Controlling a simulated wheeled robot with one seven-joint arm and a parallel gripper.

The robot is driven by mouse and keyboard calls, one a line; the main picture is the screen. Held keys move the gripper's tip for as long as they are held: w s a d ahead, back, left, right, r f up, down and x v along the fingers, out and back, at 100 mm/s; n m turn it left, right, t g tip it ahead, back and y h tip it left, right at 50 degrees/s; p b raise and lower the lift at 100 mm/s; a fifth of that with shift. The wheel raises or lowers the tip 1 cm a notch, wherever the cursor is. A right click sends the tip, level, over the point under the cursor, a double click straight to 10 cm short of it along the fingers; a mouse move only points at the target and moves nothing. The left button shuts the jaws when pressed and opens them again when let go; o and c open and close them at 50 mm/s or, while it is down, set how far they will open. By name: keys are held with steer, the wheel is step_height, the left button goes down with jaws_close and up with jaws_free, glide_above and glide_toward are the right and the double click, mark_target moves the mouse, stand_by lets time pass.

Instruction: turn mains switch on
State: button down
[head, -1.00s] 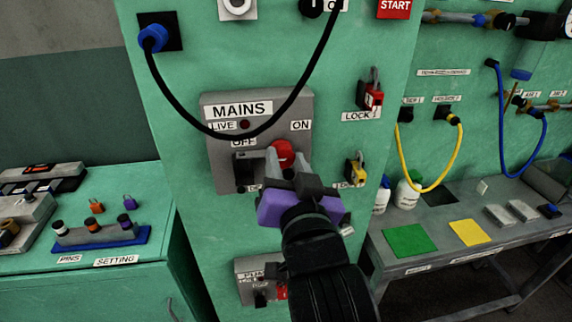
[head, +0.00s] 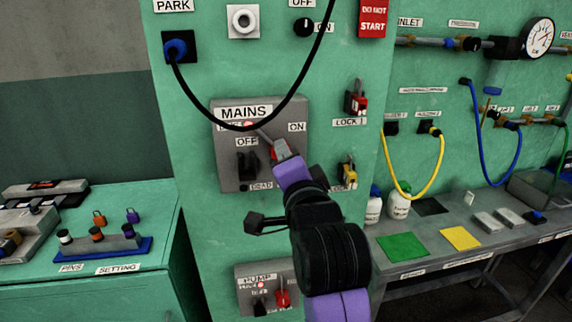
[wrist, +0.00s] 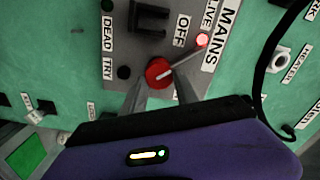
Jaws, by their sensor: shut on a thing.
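The grey MAINS panel (head: 228,172) is on the green cabinet face, with OFF and ON labels. Its switch has a red knob (head: 280,149) on a thin grey lever, now on the ON side and below the ON label. The lever runs from the knob up and left toward the LIVE lamp (head: 248,124), which glows red. My gripper (head: 281,155) is at the knob. In the wrist view, its two grey fingers flank the red knob (wrist: 158,72) and are shut on it. The LIVE lamp (wrist: 203,40) glows there too.
A black cable (head: 292,90) hangs in a loop across the panel top. Red (head: 356,102) and yellow (head: 348,173) padlocks hang to the right. The PUMP panel (head: 247,285) is below. A bench (head: 470,270) stands right, a pin table (head: 60,250) left.

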steer(key=shift+f+m+b, duration=0.15)
steer(key=shift+m+b, duration=0.6)
steer(key=shift+m, duration=1.35)
steer(key=shift+f+m+b, duration=0.15)
steer(key=shift+m+b, duration=0.6)
steer(key=shift+m, duration=1.35)
steer(key=c, duration=0.9)
jaws_free()
steer(key=shift+c, duration=0.2)
steer(key=b+v, duration=0.1)
steer(key=v, duration=0.7)
steer(key=shift+w+r, duration=0.1)
